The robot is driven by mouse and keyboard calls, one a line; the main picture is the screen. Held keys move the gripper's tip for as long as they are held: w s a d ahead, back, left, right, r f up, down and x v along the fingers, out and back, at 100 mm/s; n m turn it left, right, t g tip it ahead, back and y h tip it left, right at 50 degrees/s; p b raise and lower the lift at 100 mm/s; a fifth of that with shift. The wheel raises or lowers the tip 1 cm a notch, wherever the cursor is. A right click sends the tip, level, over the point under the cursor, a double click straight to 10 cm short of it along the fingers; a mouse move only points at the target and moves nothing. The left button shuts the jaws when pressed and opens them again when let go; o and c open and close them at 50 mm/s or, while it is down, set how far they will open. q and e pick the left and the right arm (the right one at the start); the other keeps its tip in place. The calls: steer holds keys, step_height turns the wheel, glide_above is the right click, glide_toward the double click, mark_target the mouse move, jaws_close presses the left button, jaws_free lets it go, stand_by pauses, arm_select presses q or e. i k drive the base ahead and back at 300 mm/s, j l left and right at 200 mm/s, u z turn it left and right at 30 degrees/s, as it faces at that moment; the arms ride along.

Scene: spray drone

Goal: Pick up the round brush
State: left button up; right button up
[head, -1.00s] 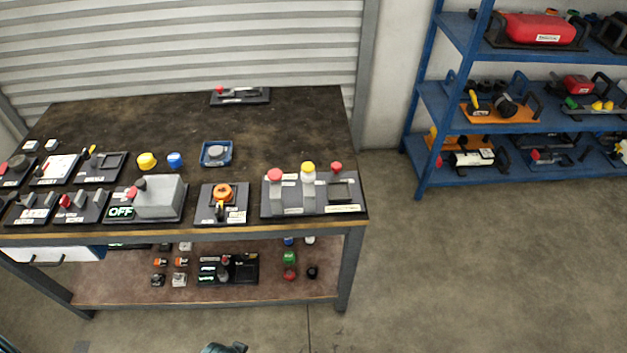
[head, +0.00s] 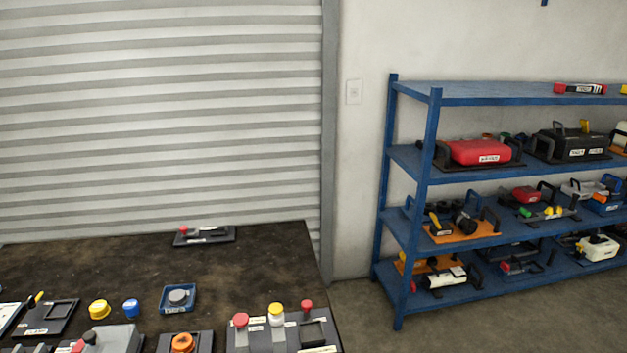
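I cannot make out a round brush for certain in the head view. A small blue tray (head: 178,298) on the workbench (head: 262,262) holds a round grey piece (head: 178,296); I cannot tell what that piece is. Near it on the bench are a yellow round cap (head: 99,309) and a blue round cap (head: 131,308). Neither of my grippers shows in the head view.
Dark panels with red, yellow and orange knobs line the bench's front, such as this panel (head: 319,334). A blue shelf rack (head: 480,98) at the right holds cases and tools. A shutter (head: 160,120) stands behind the bench. Some floor (head: 352,312) is clear between bench and rack.

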mark_target(131, 308)
steer(key=u, duration=1.25)
